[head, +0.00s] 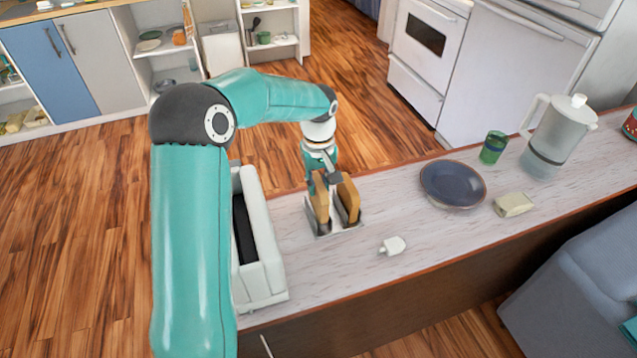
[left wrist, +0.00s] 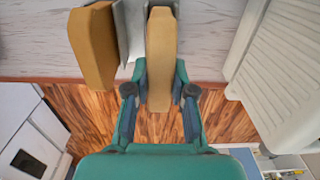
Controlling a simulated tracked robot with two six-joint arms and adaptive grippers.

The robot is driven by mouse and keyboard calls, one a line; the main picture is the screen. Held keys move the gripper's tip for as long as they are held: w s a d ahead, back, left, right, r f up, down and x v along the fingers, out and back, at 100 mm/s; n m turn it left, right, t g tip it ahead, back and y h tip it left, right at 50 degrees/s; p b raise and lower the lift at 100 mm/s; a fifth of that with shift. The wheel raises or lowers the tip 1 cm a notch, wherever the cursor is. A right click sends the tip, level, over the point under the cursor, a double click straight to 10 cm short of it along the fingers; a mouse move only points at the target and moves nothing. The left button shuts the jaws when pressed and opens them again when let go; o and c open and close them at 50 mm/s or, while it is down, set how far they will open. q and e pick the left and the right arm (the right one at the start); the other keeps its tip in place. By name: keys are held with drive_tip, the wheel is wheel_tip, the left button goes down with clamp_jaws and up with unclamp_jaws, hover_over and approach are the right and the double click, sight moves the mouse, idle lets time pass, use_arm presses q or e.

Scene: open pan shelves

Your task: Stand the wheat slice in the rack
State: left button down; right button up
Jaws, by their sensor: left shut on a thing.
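The metal rack (head: 336,228) stands on the counter, and its grey plates also show in the left wrist view (left wrist: 131,28). My left gripper (head: 322,180) is shut on a tan bread slice, the wheat slice (head: 320,205). In the left wrist view this slice (left wrist: 162,55) is upright between the fingers (left wrist: 160,88). Its lower end is at the rack's slot nearer the toaster; I cannot tell whether it touches the bottom. A second, golden-brown slice (head: 350,196) stands in the other slot, also visible in the left wrist view (left wrist: 92,48). My right gripper is not in view.
A white toaster (head: 264,262) stands left of the rack, partly behind my arm. A small white object (head: 393,246) lies right of the rack. A blue plate (head: 453,184), a wrapped block (head: 514,205), a green cup (head: 493,147) and a jug (head: 556,135) stand farther right.

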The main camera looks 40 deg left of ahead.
use_arm(q)
drive_tip(key=shift+f+b, duration=1.15)
drive_tip(key=shift+f, duration=0.4)
drive_tip(key=c, duration=0.9)
unclamp_jaws()
drive_tip(key=shift+r, duration=0.15)
drive_tip(key=shift+r+p, duration=3)
drive_tip(key=shift+r, duration=0.9)
